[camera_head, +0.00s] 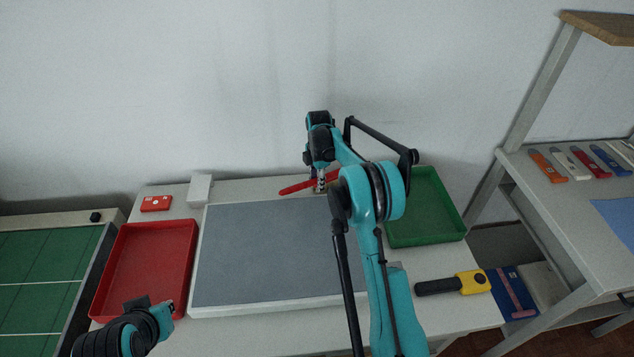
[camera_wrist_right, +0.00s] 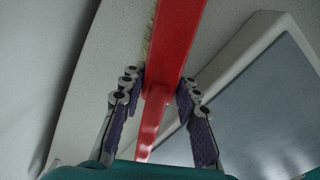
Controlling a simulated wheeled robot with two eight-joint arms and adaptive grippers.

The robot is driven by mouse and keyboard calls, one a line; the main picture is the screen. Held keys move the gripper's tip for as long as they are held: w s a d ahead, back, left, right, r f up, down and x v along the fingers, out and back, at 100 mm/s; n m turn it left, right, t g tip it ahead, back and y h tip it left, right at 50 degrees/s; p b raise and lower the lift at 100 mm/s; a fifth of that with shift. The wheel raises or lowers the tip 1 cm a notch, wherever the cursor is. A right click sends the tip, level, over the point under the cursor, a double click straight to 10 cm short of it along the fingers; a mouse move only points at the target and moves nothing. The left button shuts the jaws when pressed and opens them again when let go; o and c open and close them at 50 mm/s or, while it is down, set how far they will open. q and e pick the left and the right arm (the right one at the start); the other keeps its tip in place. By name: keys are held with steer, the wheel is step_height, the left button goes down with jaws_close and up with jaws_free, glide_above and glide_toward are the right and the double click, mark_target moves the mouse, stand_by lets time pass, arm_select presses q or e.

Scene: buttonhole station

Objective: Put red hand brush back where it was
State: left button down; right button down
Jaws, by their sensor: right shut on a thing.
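The red hand brush (camera_head: 297,187) is at the back edge of the table, just behind the grey mat, lying slantwise in the head view. My right gripper (camera_head: 321,184) comes down over it from above and is shut on it. In the right wrist view the red brush (camera_wrist_right: 177,42) runs between the two fingers of my right gripper (camera_wrist_right: 165,92), with tan bristles showing along its left side. I cannot tell whether the brush touches the table. Part of my left arm shows at the lower left, but its fingers do not show.
The grey mat (camera_head: 265,250) fills the table's middle. A red tray (camera_head: 187,232) stands left of it, a green tray (camera_head: 455,222) right. A red box (camera_head: 156,203) and white block (camera_head: 200,188) sit at the back left. A yellow-and-black tool (camera_head: 470,282) lies at the front right.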

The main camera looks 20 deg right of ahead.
steer(key=c, duration=1.2)
jaws_free()
steer(key=shift+w+f, duration=0.2)
steer(key=shift+f, duration=0.1)
steer(key=shift+o, duration=0.2)
steer(key=shift+s+r, duration=0.1)
step_height(320, 180, up, 12)
steer(key=p, duration=0.4)
steer(key=s+a+r+m+t, duration=0.2)
steer(key=s+a+r+m, duration=0.25)
steer(key=s+r, duration=0.5)
steer(key=s+a+r+m+t, duration=0.2)
steer(key=s+r+m, duration=0.35)
steer(key=s, duration=0.25)
steer(key=s+a+f+m+t, duration=0.1)
steer(key=s+a+f+m, duration=0.1)
steer(key=s, duration=0.7)
steer(key=s+a+f+m+t, duration=0.2)
steer(key=s+f+m, duration=0.3)
steer(key=s+m, duration=0.2)
steer(key=shift+s+m, duration=0.3)
steer(key=shift+s, duration=0.9)
